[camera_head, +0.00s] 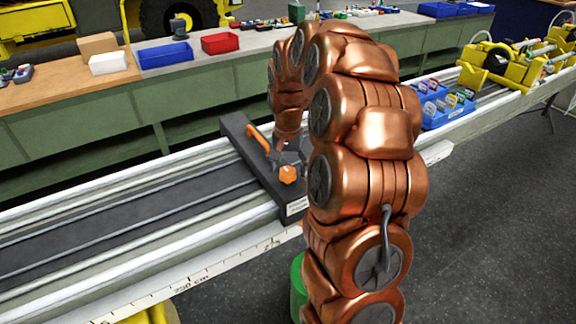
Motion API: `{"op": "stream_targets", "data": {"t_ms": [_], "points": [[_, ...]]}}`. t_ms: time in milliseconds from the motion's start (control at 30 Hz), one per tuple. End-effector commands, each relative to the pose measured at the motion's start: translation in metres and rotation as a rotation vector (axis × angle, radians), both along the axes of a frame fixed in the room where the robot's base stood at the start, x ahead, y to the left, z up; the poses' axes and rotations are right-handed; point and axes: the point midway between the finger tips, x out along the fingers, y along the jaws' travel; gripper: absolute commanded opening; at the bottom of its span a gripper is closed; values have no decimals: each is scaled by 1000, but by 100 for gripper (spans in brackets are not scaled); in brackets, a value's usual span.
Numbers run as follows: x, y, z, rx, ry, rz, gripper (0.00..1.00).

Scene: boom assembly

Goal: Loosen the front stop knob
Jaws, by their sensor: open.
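An orange knob (288,174) sits on a dark stop block (239,136) that lies across the rail. A longer orange handle (257,137) is on the same block, farther back. My gripper (289,164) points down at the block, right at the orange knob. Its dark fingers are spread around or just above the knob; I cannot tell whether they touch it. My copper arm hides part of the block's right side and the rail behind it.
The long rail (120,222) runs from lower left to upper right, with a scale on its front edge. A blue bin (440,104) and yellow machinery (497,62) are at the right. A green bench (90,116) with bins stands behind.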

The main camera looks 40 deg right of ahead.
Motion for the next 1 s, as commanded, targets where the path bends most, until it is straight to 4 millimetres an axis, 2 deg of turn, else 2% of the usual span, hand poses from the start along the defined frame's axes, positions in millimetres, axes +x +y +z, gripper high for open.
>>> {"op": "stream_targets", "data": {"t_ms": [400,1000], "points": [[0,0,-7,-1,-1,1,78],[0,0,-7,-1,-1,1,17]]}}
